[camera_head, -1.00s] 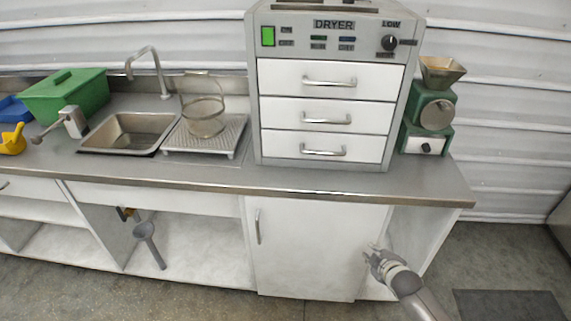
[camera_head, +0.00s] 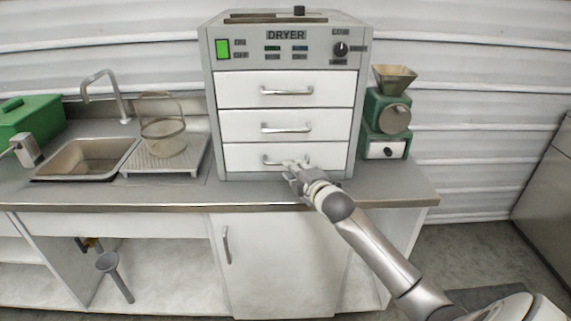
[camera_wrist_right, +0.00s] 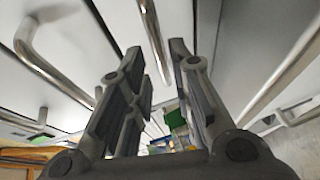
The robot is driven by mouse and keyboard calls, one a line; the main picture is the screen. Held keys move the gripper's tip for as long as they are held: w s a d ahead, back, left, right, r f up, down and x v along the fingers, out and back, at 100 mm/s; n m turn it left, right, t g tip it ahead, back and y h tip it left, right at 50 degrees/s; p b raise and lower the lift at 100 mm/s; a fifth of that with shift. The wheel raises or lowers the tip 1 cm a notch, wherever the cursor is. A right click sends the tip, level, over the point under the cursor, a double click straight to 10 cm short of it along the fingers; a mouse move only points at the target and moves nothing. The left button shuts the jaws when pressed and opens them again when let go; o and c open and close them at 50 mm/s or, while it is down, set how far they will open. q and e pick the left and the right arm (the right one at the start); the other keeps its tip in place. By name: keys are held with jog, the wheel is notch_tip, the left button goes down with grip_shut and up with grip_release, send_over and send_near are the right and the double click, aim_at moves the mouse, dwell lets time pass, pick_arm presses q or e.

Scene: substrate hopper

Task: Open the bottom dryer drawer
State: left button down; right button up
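The dryer (camera_head: 211,135) is a grey cabinet with three white drawers and bar handles. The bottom dryer drawer (camera_head: 242,151) is shut, and its metal handle (camera_head: 272,160) shows in the head view. My right gripper (camera_head: 292,173) is at the right part of that handle and covers some of it. In the right wrist view my right gripper (camera_wrist_right: 156,50) is open, with a metal bar handle (camera_wrist_right: 153,35) seen between its fingertips. I cannot tell whether the fingers touch it. My left gripper is not in view.
A green grinder (camera_head: 371,110) stands right of the dryer. A wire basket (camera_head: 162,130) on a drainer tray (camera_head: 135,165), a sink (camera_head: 85,158) and a green box (camera_head: 35,118) are to the left. A narrow counter edge (camera_head: 160,207) runs below the dryer.

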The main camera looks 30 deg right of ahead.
jog(key=shift+x, duration=2.7)
jog(key=shift+a, duration=0.1)
jog(key=shift+f, duration=0.1)
grip_shut()
